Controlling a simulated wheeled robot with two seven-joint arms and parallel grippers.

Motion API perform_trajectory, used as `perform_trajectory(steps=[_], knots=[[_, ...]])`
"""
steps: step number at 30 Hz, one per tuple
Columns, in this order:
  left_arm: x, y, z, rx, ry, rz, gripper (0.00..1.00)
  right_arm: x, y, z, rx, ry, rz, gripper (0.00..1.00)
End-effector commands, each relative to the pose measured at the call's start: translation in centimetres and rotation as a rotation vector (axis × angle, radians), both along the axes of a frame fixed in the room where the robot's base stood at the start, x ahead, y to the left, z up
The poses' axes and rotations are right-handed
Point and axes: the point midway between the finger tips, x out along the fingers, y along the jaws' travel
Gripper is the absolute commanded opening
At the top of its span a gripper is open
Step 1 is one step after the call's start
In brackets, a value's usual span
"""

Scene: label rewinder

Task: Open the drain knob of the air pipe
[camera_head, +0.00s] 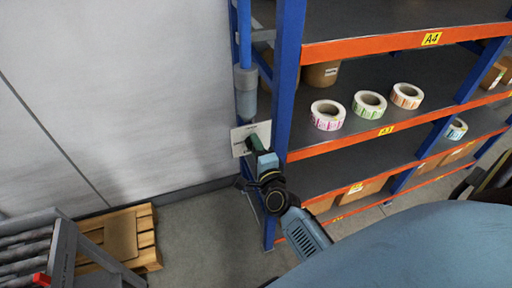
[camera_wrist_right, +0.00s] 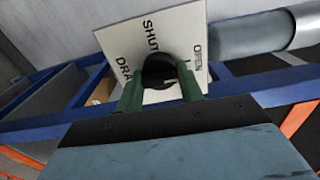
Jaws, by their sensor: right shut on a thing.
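The drain knob (camera_wrist_right: 158,68) is a round black knob on a pale plate (camera_wrist_right: 150,35) with the words "SHUT", "OPEN" and part of "DRAIN". In the right wrist view the two green fingers of my right gripper (camera_wrist_right: 160,88) stand on either side of the knob and are shut on it. In the head view the right gripper (camera_head: 256,146) reaches up to the plate's lower right, and the knob is hidden behind it. The blue air pipe (camera_head: 245,40) runs down to a grey cylinder (camera_head: 246,92) just above the plate. My left gripper is not in view.
A blue and orange shelf rack (camera_head: 400,45) stands right beside the plate, with its blue post (camera_head: 285,80) close to my right gripper. Label rolls (camera_head: 328,115) sit on the shelf. A wooden pallet (camera_head: 145,240) and a grey roller stand (camera_head: 65,245) are at the lower left.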

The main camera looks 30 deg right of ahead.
Motion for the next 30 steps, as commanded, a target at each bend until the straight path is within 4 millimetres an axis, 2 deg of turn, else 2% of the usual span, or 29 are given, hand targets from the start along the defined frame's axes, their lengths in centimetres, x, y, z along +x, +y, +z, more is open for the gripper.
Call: perform_trajectory(steps=[3,4,8,17,20,23,30], knots=[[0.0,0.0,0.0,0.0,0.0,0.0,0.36,0.0,0.0,0.1,0.002,-0.003,-0.001,0.14],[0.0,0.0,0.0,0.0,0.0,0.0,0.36,0.0,0.0,0.1,0.002,-0.003,-0.001,0.41],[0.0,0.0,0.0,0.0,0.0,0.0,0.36,0.0,0.0,0.1,0.002,-0.001,-0.001,0.58],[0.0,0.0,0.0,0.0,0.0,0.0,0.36,-0.1,0.0,0.0,0.001,0.0,0.0,0.59],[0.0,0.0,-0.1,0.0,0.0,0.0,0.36,-0.7,0.2,-0.1,0.0,0.002,0.0,0.59],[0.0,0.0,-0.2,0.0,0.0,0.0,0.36,-2.0,0.5,-0.2,0.002,0.003,0.0,0.59],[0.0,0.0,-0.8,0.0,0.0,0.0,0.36,-6.9,1.6,-0.2,0.002,0.003,0.001,0.59]])
